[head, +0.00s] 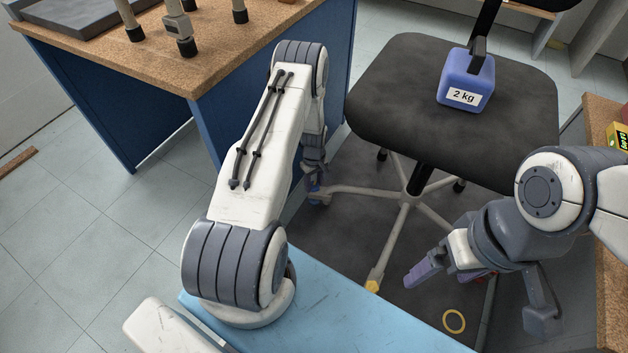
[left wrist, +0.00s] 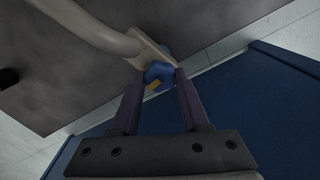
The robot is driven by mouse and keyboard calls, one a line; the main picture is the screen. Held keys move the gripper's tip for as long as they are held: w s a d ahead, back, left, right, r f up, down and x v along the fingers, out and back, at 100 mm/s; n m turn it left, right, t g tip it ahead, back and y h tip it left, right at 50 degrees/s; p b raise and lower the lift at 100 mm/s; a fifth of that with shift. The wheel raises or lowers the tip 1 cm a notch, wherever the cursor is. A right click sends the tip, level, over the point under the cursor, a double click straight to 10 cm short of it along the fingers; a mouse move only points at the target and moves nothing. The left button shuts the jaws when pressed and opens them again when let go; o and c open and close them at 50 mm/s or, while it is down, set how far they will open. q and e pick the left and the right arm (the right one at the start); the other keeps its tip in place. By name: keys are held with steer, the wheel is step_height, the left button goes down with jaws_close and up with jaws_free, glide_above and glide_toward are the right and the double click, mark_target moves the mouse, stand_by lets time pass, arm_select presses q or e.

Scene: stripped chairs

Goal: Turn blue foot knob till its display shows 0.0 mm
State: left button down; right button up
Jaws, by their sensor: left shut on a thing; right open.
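The blue foot knob (left wrist: 158,72) sits at the end of a beige chair-base leg (left wrist: 95,30) in the left wrist view. My left gripper (left wrist: 155,80) has its two purple fingers closed around the knob. A small orange patch shows on the knob's near side; no display reading is legible. In the head view only a bit of blue shows at the left end of the base, beside my left gripper (head: 317,186), mostly behind my arm. My right gripper (head: 482,295) is open and empty, to the right of the chair base.
The black chair seat (head: 400,85) carries a blue 2 kg weight (head: 466,82). Another leg ends in a yellow foot (head: 374,285). A yellow ring (head: 454,321) lies on the dark mat (head: 345,250). A blue-sided workbench (head: 300,60) stands close to my left arm.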

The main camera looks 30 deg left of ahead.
arm_select(q)
steer(key=m+p, duration=0.1)
steer(key=m, duration=0.4)
steer(key=shift+r+m+p, duration=0.1)
steer(key=shift+m+p, duration=0.2)
steer(key=shift+p, duration=0.05)
steer(key=m+p, duration=0.1)
steer(key=m, duration=0.9)
steer(key=shift+m+p, duration=0.4)
steer(key=m, duration=0.5)
steer(key=shift+m, duration=0.3)
steer(key=shift+c, duration=1.9)
jaws_free()
